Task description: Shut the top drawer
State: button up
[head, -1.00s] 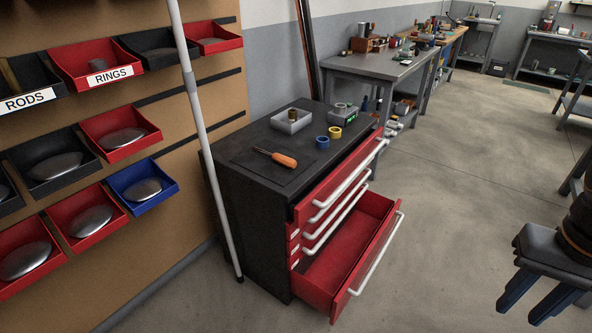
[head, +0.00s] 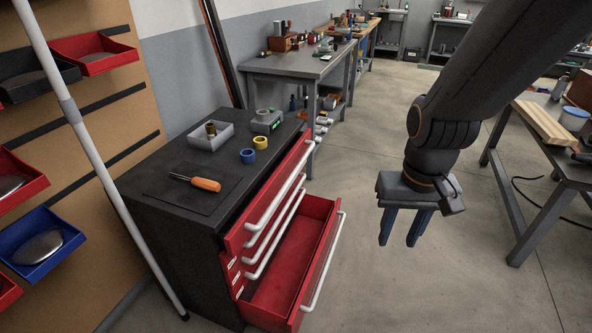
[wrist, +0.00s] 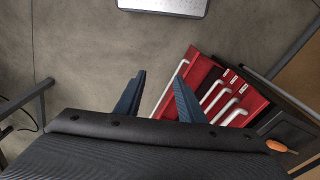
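A black tool cabinet (head: 190,250) with red drawers stands left of centre in the head view. Its top drawer (head: 262,197) is partly out, its red front jutting past the closed drawers below, with a white bar handle (head: 275,204). A lower drawer (head: 285,262) is pulled far out and looks empty. The top drawer (wrist: 252,100) also shows at the right of the wrist view. My gripper (head: 398,242) is open and empty, pointing down over the floor, right of the cabinet and apart from it. Its two blue fingers (wrist: 158,80) show in the wrist view.
An orange-handled screwdriver (head: 200,183), a grey tray (head: 211,139), blue tape (head: 248,156) and yellow tape (head: 260,142) lie on the cabinet. A white pole (head: 100,160) leans at its left. A workbench (head: 300,66) stands behind, another table (head: 548,160) at right. Floor between is clear.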

jog(key=w+a+f+m+t+b, duration=0.1)
jog(key=w+a+f+t+b, duration=0.15)
jog(key=w+f, duration=0.4)
jog(key=w+a+f+m+t+b, duration=0.1)
jog(key=w+f+m+t+b, duration=0.2)
jog(key=w, duration=0.7)
jog(key=m+t+y+b, duration=0.6)
jog(key=t+b, duration=0.2)
jog(key=b, duration=0.6)
send_near(294, 177)
jog(key=w+f, duration=0.2)
jog(key=w, duration=0.1)
jog(key=shift+w+a+r+m+t+y+b, duration=0.15)
jog(key=shift+w+a+m+t+y+b, duration=0.1)
jog(key=shift+w+a+m+y+b, duration=0.25)
jog(key=b+x, duration=0.1)
jog(key=x, duration=0.6)
jog(key=shift+w+a, duration=0.1)
jog(key=shift+w, duration=0.05)
jog(key=shift+c, duration=0.5)
grip_shut()
